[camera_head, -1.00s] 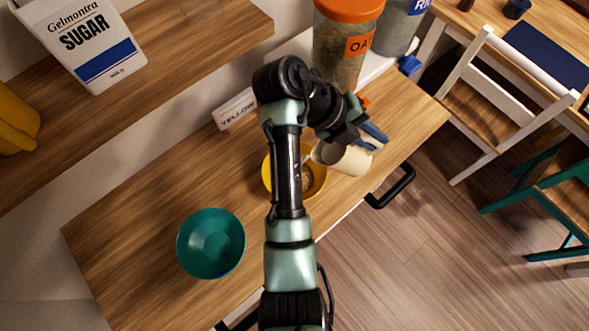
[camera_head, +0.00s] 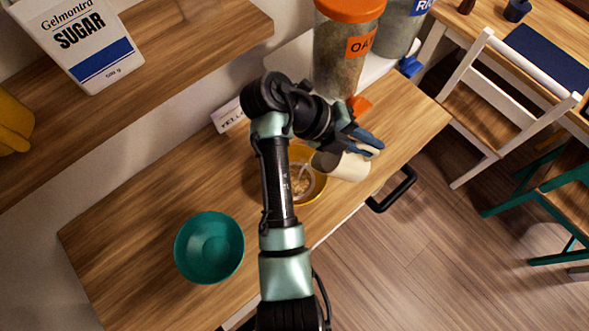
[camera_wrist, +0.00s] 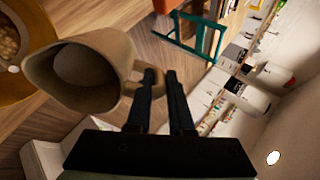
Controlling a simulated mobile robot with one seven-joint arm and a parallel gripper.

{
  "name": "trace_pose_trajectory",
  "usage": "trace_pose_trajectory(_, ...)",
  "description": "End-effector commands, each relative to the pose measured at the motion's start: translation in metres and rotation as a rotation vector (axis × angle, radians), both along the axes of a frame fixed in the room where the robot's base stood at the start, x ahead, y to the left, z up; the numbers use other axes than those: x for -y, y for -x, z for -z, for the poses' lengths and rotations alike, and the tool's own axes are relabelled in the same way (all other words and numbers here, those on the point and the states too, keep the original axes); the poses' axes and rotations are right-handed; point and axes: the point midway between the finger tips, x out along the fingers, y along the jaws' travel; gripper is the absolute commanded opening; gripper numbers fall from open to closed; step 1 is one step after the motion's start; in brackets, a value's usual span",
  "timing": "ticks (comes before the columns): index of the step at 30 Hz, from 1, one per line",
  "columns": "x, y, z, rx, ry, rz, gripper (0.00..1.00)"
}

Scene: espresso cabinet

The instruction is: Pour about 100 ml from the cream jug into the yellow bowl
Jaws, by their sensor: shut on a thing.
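The cream jug (camera_head: 342,165) is a beige jug, tipped to the left with its mouth over the yellow bowl's right side. In the wrist view the jug (camera_wrist: 110,52) shows its dark open mouth, with a small white spot near its lip. My gripper (camera_head: 368,140) is shut on the jug's handle, at the jug's right; its fingers (camera_wrist: 160,75) show in the wrist view. The yellow bowl (camera_head: 322,190) stands on the wooden counter, partly hidden by my arm. It holds pale brown bits, and a whitish streak shows over them. The bowl (camera_wrist: 32,92) is cut off in the wrist view.
A teal bowl (camera_head: 210,247) stands on the counter at the left. A white label card (camera_head: 228,116), an oats jar (camera_head: 338,65) and a rice jar (camera_head: 400,30) are behind. A shelf with a sugar box (camera_head: 82,48) is upper left. A black handle (camera_head: 395,190) juts from the front edge.

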Motion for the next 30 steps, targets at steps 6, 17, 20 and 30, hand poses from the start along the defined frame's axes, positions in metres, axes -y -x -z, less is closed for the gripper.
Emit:
trace_pose_trajectory(6, -0.001, 0.000, -0.002, 0.000, 0.010, -0.001, 0.00)
trace_pose_trajectory(17, 0.012, -0.001, -0.075, 0.012, -0.130, 0.002, 0.00)
trace_pose_trajectory(20, 0.015, 0.000, -0.095, 0.008, -0.161, 0.001, 0.00)
trace_pose_trajectory(30, 0.016, 0.000, -0.104, 0.007, -0.178, -0.001, 0.00)
